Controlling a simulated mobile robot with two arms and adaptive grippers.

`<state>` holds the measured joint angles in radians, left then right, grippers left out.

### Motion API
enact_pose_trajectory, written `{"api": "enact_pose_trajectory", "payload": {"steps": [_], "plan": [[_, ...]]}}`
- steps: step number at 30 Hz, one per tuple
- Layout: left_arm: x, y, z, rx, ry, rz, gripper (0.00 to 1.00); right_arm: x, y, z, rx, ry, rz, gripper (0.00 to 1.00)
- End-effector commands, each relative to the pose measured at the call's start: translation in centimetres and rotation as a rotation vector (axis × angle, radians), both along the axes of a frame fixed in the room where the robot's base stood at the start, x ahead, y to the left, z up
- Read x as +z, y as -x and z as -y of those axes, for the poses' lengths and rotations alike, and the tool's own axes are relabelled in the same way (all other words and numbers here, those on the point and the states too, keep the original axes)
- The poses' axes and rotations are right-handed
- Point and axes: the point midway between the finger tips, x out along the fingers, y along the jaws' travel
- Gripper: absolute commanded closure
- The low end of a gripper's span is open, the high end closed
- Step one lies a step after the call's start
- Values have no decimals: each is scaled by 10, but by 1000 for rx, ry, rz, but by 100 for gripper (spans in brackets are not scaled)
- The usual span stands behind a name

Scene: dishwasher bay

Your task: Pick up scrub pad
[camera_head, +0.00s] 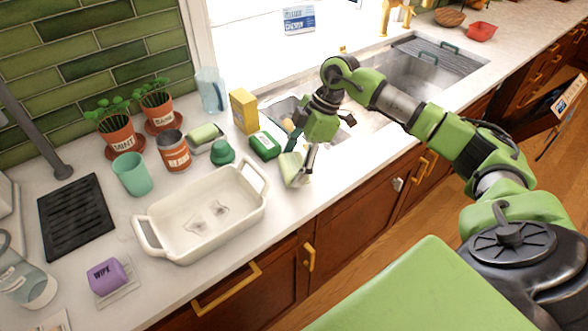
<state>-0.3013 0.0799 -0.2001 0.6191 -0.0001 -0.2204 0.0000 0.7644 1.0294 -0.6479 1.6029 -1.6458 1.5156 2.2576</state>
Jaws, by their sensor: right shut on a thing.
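My right gripper (300,172) reaches down from the right over the counter's front part, beside the sink. It is shut on a pale green and cream pad (291,167), which looks like the scrub pad. The pad stands tilted between the fingers, low over the counter near its front edge. I cannot tell whether it still touches the counter. My left gripper is not in view.
A white baking dish (154,236) lies left of the pad. A dark green box (265,145), a yellow box (244,111), a sponge on a dish (205,134) and a brown can (174,150) stand behind. The sink (452,77) is at the right.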

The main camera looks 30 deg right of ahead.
Motion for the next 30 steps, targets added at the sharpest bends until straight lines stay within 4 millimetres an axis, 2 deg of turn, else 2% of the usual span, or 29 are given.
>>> {"api": "enact_pose_trajectory", "payload": {"steps": [2,10,15,19,24,30], "plan": [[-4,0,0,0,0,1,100,14,2,0,0,2,6,60],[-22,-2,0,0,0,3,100,71,50,-25,4,4,7,60],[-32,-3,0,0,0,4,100,86,85,-43,3,6,5,60],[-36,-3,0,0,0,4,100,97,105,-54,2,3,3,60],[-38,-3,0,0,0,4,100,107,120,-63,0,1,4,60],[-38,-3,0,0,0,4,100,109,125,-65,-1,1,0,60]]}}
